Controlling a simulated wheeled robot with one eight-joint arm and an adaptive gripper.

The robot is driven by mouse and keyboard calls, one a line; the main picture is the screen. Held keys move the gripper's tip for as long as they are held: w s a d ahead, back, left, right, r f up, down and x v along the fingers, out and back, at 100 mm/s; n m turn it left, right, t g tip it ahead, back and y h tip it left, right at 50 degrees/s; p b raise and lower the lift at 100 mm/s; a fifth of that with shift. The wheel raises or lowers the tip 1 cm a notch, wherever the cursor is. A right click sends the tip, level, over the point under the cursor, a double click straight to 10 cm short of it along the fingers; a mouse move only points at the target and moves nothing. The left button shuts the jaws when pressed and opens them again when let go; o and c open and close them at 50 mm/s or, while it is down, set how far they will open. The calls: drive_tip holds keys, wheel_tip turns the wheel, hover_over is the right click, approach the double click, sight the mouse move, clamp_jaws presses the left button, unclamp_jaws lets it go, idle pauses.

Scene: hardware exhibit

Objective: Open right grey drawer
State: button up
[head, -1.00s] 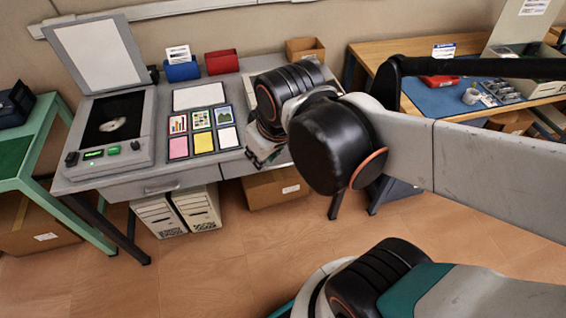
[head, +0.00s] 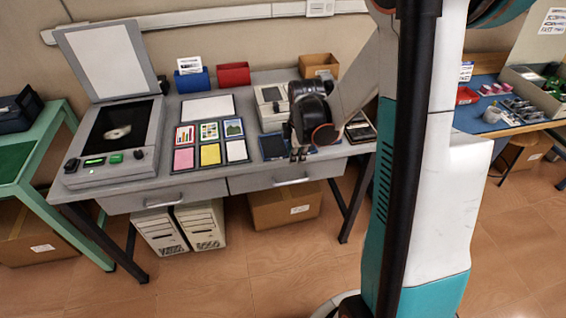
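The grey desk (head: 260,78) has two grey drawers side by side under its top. The right grey drawer (head: 262,183) is shut, with a light bar handle (head: 291,182) on its front. The left grey drawer (head: 130,202) is also shut and has its own handle (head: 165,197). My gripper (head: 298,156) hangs over the desk's front edge, above and apart from the right drawer's handle. It is small and dark in this view, and I cannot tell whether its fingers are open.
A scanner with a raised lid (head: 103,58), picture cards (head: 209,131) and a beige device (head: 271,104) are on the desk. Computer towers (head: 202,224) and a cardboard box (head: 287,207) stand underneath. My arm column blocks the right. The floor in front is clear.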

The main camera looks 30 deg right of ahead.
sight(295, 181)
drive_tip(key=shift+n, duration=0.4)
drive_tip(key=w+f+b, duration=0.1)
drive_tip(key=f+b, duration=0.1)
drive_tip(key=f, duration=0.3)
drive_tip(key=w+d+f+b, duration=0.1)
drive_tip(key=f+b, duration=0.1)
drive_tip(key=f, duration=0.3)
drive_tip(key=w+d+f+b, duration=0.1)
drive_tip(key=f+b, duration=0.1)
drive_tip(key=f, duration=0.4)
drive_tip(key=shift+d, duration=0.1)
drive_tip(key=shift+c, duration=0.3)
clamp_jaws()
